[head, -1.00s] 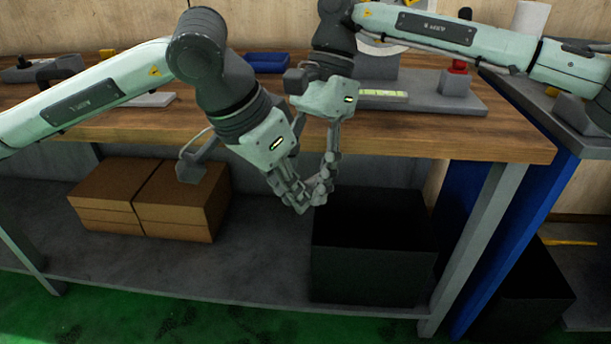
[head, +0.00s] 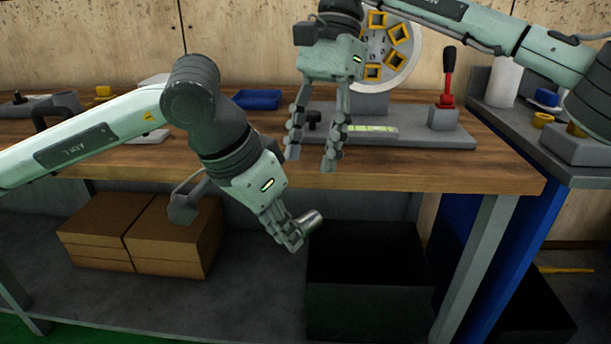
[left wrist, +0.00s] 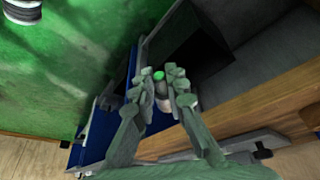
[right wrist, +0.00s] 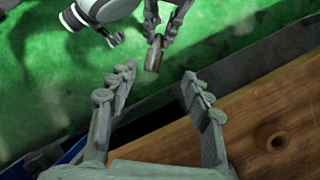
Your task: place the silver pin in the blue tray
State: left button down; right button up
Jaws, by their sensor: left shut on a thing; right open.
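The silver pin (head: 309,220) is a short metal cylinder held in my left gripper (head: 292,232), in front of the workbench and below its top edge. My left gripper is shut on it, and one end of the pin sticks out to the right. The pin also shows in the left wrist view (left wrist: 162,97) and in the right wrist view (right wrist: 154,55). My right gripper (head: 312,158) is open and empty, above the left one at the bench's front edge. The blue tray (head: 257,99) lies on the back of the bench top, left of my right gripper.
Cardboard boxes (head: 150,235) and a black bin (head: 368,280) are on the lower shelf. Bare wooden bench top (head: 440,165) runs along the front.

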pick_arm(q)
jog(key=shift+w+d+f, duration=0.1)
jog(key=shift+d+f, duration=0.05)
jog(key=shift+f, duration=0.1)
pick_arm(e)
jog(key=d+f+n+y, duration=0.1)
jog(key=d+n, duration=0.2)
jog(key=n, duration=1.3)
jog(key=d+f+n, duration=0.2)
jog(key=d+n, duration=0.1)
jog(key=n, duration=1.3)
pick_arm(q)
jog(key=w+d+f+m+g+h, duration=0.1)
jog(key=d+f+m, duration=0.2)
jog(key=f+m, duration=0.1)
jog(key=shift+w+d+f+m+g, duration=0.25)
jog(key=shift+w+f+m+g, duration=0.1)
jog(key=shift+f, duration=0.1)
pick_arm(e)
jog(key=x, duration=1.1)
jog(key=shift+w+f+t, duration=0.25)
jog(key=shift+f+t, duration=0.15)
